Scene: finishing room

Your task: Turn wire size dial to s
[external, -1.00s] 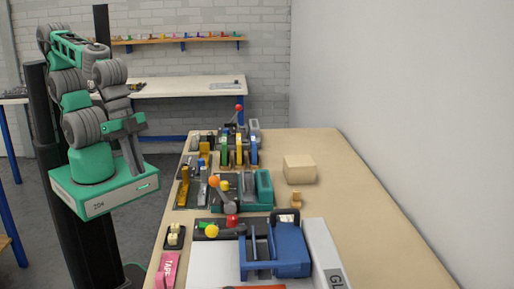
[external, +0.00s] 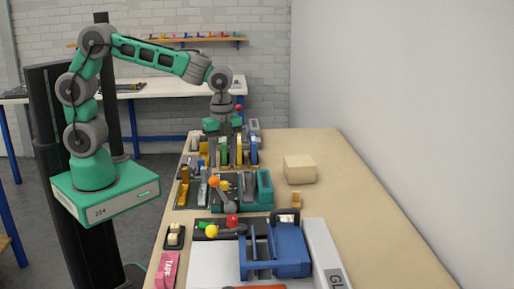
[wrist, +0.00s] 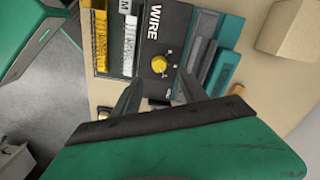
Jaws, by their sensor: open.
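The wire size dial is a round yellow knob (wrist: 159,64) on a black panel marked WIRE (wrist: 170,25) in the wrist view. Small pale marks surround the knob; I cannot read which one it points to. My gripper (wrist: 160,80) is open and empty, its two dark fingers reaching in from below on either side of the dial's line. The fingers look apart from the knob. In the external view my gripper (external: 222,130) points down above the machines on the bench.
Yellow and white strips (wrist: 100,40) lie left of the panel, a teal block (wrist: 222,70) right. A beige box (external: 299,168) stands on the bench (external: 340,200). A blue machine (external: 290,250) and levers with coloured balls stand nearer. The bench's right side is mostly clear.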

